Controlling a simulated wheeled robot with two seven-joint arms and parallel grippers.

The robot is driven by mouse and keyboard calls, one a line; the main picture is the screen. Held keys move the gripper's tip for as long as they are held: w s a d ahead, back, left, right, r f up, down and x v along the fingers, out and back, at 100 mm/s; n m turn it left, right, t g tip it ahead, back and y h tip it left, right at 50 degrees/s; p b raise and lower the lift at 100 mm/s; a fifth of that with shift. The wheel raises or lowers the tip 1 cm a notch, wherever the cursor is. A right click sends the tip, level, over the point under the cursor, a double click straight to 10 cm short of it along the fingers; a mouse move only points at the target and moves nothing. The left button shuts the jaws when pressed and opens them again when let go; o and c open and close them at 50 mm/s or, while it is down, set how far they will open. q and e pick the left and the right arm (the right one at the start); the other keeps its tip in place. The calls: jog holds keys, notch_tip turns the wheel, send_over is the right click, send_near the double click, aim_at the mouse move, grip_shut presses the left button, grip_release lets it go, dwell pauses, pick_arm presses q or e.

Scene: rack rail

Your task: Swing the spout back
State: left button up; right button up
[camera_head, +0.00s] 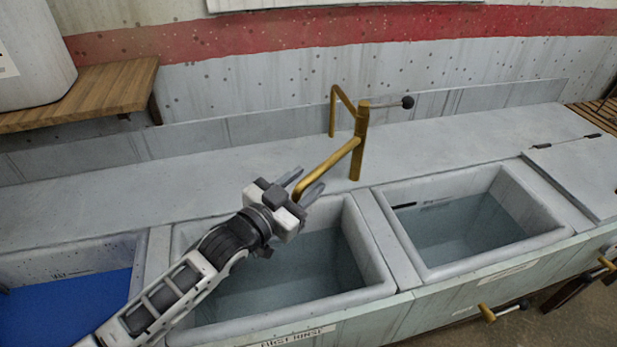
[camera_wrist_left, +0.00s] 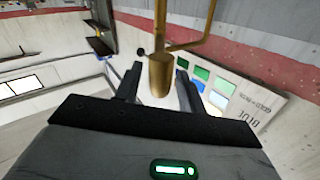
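The brass tap has an upright post (camera_head: 357,150) on the ledge behind the basins. Its spout (camera_head: 328,168) slants from the post down to the left, its end near the back edge of the middle basin (camera_head: 376,240). My left gripper (camera_head: 302,187) is at the spout's end, with one finger on each side of it. In the left wrist view the spout's rounded end (camera_wrist_left: 160,76) sits between the two fingers (camera_wrist_left: 159,90), which are apart, with a narrow gap seeming to show on each side. My right gripper is out of view.
A blue-bottomed basin (camera_head: 148,262) is at the left and another basin (camera_head: 399,232) at the right, with a lid (camera_head: 585,170) beyond it. A black-knobbed lever (camera_head: 407,102) sticks out right of the post. A wooden shelf (camera_head: 95,92) is at the upper left.

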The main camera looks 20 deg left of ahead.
pick_arm(q)
jog(key=shift+x, duration=0.85)
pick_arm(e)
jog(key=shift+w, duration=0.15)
